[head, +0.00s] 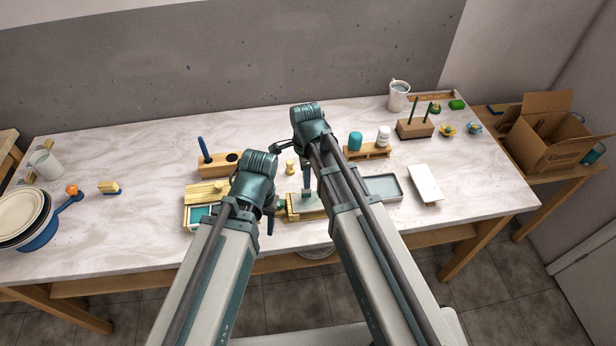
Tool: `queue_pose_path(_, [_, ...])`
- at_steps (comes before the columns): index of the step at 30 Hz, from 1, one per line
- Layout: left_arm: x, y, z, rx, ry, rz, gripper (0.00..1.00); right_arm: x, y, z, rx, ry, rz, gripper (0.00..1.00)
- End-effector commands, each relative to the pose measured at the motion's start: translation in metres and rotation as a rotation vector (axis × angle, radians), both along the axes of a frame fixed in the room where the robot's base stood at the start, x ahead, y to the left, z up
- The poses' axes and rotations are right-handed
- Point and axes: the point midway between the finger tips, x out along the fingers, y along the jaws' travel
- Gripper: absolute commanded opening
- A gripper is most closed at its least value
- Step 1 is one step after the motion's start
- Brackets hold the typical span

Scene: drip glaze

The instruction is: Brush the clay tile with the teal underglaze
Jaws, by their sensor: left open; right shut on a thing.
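My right gripper (302,160) is over the middle of the table, mostly behind its own arm. It is shut on a slim blue-grey upright thing, seemingly a brush (307,178), its lower end above a pale wooden stand (304,214). My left gripper (269,213) is open and low at the left end of that stand; its fingers are partly hidden. A wooden box (192,190) with a teal patch, seemingly the underglaze (199,214), is left of my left gripper. I cannot make out the clay tile for sure; my arms cover part of the stand.
A wooden block (214,167) with a blue brush and a dark hole stands behind. A rack (367,153) holds a teal jar (355,140) and a white jar (383,136). A grey tray (383,188) and a white slab (425,184) lie right.

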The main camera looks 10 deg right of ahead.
Motion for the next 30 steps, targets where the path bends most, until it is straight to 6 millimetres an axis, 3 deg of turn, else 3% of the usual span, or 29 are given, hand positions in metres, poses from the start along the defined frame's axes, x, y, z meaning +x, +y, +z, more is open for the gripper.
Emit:
queue_pose_path(8, [0.0, 0.0, -0.001, 0.0, 0.0, 0.0, 0.5, 0.0, 0.003, -0.001, 0.0, 0.0, 0.001, 0.0])
queue_pose_path(19, [0.0, 0.0, 0.001, 0.0, 0.0, 0.0, 0.5, -0.001, 0.029, 0.001, 0.0, 0.0, 0.001, 0.0])
queue_pose_path(30, [0.0, 0.0, -0.002, 0.0, 0.0, 0.0, 0.5, -0.001, 0.03, -0.002, 0.0, 0.0, 0.0, 0.0])
